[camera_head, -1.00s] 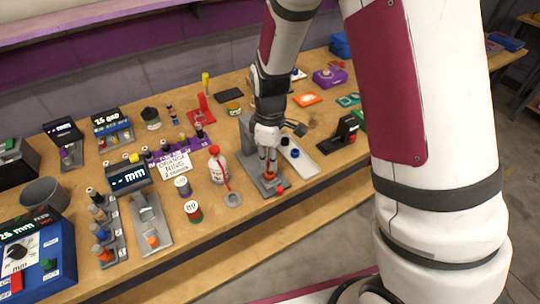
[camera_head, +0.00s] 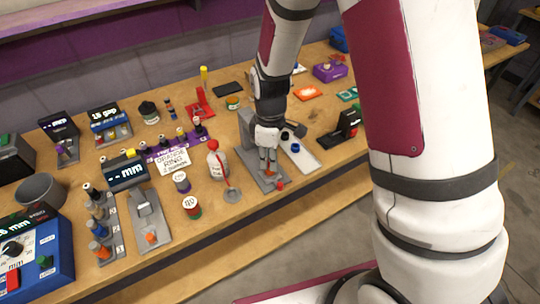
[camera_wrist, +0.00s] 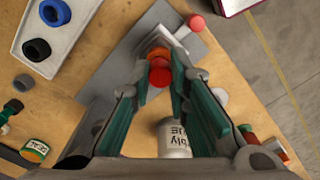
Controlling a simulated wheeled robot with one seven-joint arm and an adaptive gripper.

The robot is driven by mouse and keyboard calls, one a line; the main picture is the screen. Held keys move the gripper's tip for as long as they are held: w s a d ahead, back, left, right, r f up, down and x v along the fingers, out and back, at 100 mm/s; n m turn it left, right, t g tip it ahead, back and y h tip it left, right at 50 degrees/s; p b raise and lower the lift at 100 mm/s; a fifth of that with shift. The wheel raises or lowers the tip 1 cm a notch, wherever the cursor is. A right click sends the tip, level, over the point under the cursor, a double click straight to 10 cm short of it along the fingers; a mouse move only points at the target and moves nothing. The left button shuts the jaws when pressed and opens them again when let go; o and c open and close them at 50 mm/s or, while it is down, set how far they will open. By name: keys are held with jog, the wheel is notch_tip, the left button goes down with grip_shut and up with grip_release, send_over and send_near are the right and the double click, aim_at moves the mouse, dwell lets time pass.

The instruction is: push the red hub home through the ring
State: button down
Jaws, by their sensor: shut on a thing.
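The red hub (camera_wrist: 160,74) shows as a round red piece between my fingertips in the wrist view. My gripper (camera_wrist: 161,80) has its green-lined fingers closed on either side of it. An orange ring (camera_wrist: 158,54) shows just beyond the hub, close against it; whether the hub is inside it cannot be told. Both are over a grey slotted plate (camera_wrist: 190,70). In the head view my gripper (camera_head: 267,165) points down at this plate (camera_head: 254,167), and the fingers hide most of the hub and ring.
A white tray (camera_head: 308,161) with black and blue rings lies right of the plate. Another grey slotted block (camera_head: 149,219) is farther left. The table's front edge is close to the plate.

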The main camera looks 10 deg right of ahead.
jog(key=shift+f, duration=0.5)
jog(key=c, duration=1.4)
grip_release()
jog(key=shift+c, duration=0.2)
jog(key=shift+r, duration=0.1)
notch_tip(320, 180, up, 12)
jog(key=s+d+r+m+t, duration=0.2)
jog(key=s+d+r+m, duration=0.1)
jog(key=s+r+m, duration=0.3)
jog(key=s+d+r+m+t, duration=0.3)
jog(key=s+r+m, duration=0.3)
jog(key=s+r, duration=0.4)
jog(key=s, duration=0.4)
jog(key=shift+d+r, duration=0.2)
jog(key=shift+d, duration=0.2)
